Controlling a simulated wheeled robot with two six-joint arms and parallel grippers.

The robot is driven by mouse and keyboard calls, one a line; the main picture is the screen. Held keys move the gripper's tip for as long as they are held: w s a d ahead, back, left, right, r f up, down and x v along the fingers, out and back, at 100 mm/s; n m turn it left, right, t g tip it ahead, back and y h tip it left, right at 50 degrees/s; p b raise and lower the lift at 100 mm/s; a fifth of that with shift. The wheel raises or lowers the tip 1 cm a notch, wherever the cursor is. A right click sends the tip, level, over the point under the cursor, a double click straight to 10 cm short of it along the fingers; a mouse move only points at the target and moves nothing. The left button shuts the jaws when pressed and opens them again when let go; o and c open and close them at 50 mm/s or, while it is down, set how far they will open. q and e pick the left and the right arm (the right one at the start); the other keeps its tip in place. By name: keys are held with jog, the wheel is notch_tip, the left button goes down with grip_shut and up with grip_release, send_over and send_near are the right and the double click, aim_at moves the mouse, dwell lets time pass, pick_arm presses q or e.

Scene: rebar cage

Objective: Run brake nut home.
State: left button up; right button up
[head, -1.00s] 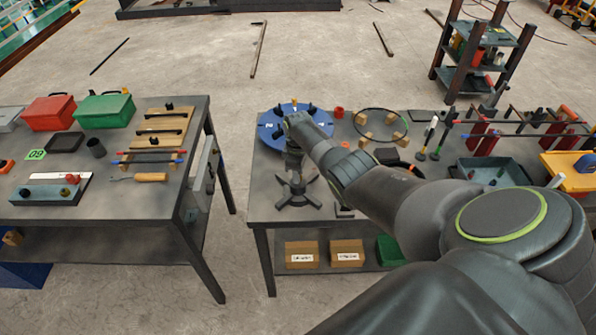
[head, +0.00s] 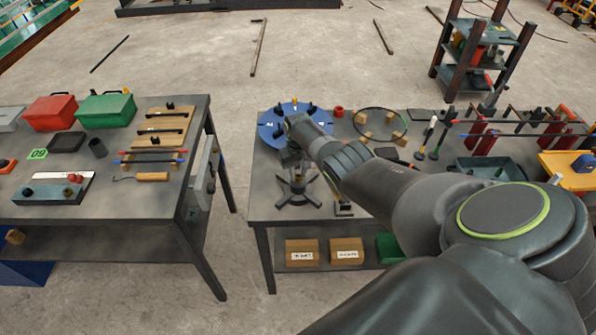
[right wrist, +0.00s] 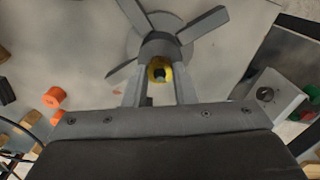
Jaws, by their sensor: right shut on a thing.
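A dark stand with several spread arms (head: 297,191) sits near the front left of the right-hand table. My right gripper (head: 292,166) is above its centre, pointing down, and my wrist hides most of the contact. In the right wrist view, the fingers (right wrist: 160,78) are shut on a small yellow ring-like part with a dark centre (right wrist: 160,65), which I take for the brake nut. It lines up with the grey hub of the stand (right wrist: 158,45). How far it sits along its thread cannot be told. My left gripper is not in view.
A blue disc with dark posts (head: 294,124) lies behind the stand. A ring on wooden blocks (head: 380,126) is to its right. A small grey block with a dark knob (right wrist: 270,97) is close by. The table (head: 262,192) is bare left of the stand.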

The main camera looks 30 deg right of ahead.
aim_at(298, 175)
jog(key=m, duration=0.5)
jog(key=shift+r+m, duration=0.15)
jog(key=shift+m, duration=0.15)
jog(key=m+p, duration=0.1)
jog(key=m, duration=0.4)
jog(key=shift+w+m, duration=0.1)
jog(key=shift+m, duration=0.2)
jog(key=shift+d, duration=0.1)
jog(key=o, duration=1)
jog(key=shift+r+p, duration=0.7)
jog(key=shift+r, duration=0.85)
notch_tip(298, 175, up, 14)
jog(key=shift+r+b, duration=0.1)
jog(key=shift+b, duration=0.7)
